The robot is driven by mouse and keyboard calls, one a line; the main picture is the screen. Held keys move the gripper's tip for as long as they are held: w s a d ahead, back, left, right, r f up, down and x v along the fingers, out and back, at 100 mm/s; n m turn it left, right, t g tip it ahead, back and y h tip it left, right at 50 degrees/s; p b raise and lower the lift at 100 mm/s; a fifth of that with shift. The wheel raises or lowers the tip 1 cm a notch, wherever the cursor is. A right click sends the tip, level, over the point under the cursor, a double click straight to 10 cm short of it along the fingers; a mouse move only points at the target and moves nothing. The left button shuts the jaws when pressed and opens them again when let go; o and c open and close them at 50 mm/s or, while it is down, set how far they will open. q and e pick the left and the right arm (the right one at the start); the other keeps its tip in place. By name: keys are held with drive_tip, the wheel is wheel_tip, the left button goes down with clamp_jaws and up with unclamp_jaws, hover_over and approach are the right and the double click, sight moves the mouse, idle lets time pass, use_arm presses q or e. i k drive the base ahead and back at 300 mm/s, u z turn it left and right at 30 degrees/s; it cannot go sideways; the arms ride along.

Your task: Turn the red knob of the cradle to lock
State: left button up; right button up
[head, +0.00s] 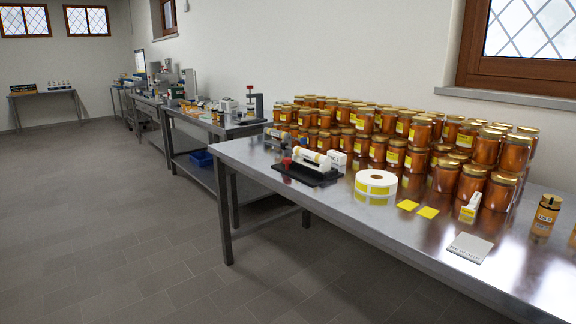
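The cradle (308,175) stands near the left end of the steel table, a dark base bearing a pale cylindrical part. A small red knob (287,162) sits at its left end. The knob is too small to tell which way it is turned or whether any lock mark shows. Neither of my grippers is in view, and nothing of mine touches the cradle.
The steel table (400,236) also bears a white label roll (376,183), yellow labels (407,205), a grey card (470,247) and stacked amber jars (440,177). A second bench (207,125) stands farther back. The tiled floor (100,220) at left is clear.

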sight(286, 161)
drive_tip(key=u, duration=0.55)
drive_tip(key=i, duration=0.85)
drive_tip(key=u, duration=0.35)
